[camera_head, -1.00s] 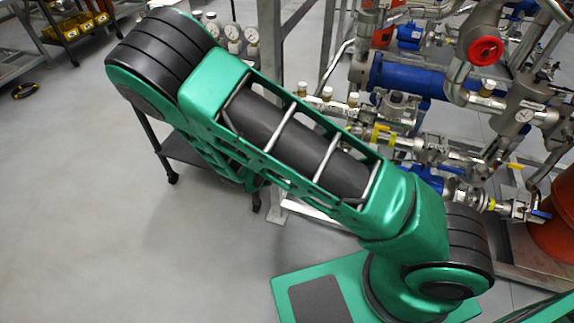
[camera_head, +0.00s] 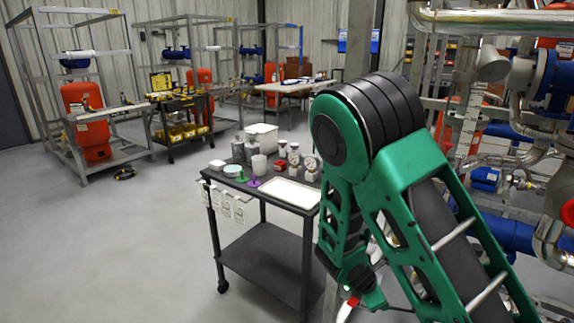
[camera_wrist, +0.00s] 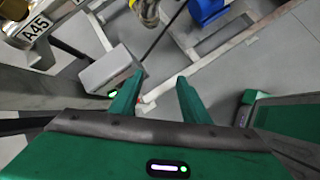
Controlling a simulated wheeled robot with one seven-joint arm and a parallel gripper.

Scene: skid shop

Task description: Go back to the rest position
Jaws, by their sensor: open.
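My gripper (camera_wrist: 160,80) is open in the wrist view, its two green fingers apart with nothing between them. The floor and a metal frame show beyond the fingertips. In the head view my green arm is folded at the right, its black-banded elbow high and its forearm hanging down beside the cart (camera_head: 262,257). My wrist is low, near the cart's right side; the fingers are hard to make out there.
The cart holds a white tray (camera_head: 291,192), a white bin (camera_head: 263,136), gauges and small containers. Piping (camera_head: 510,235) crowds the right, behind my arm. Frames with red tanks (camera_head: 88,125) and another cart (camera_head: 182,145) stand farther back. Open floor lies at the left.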

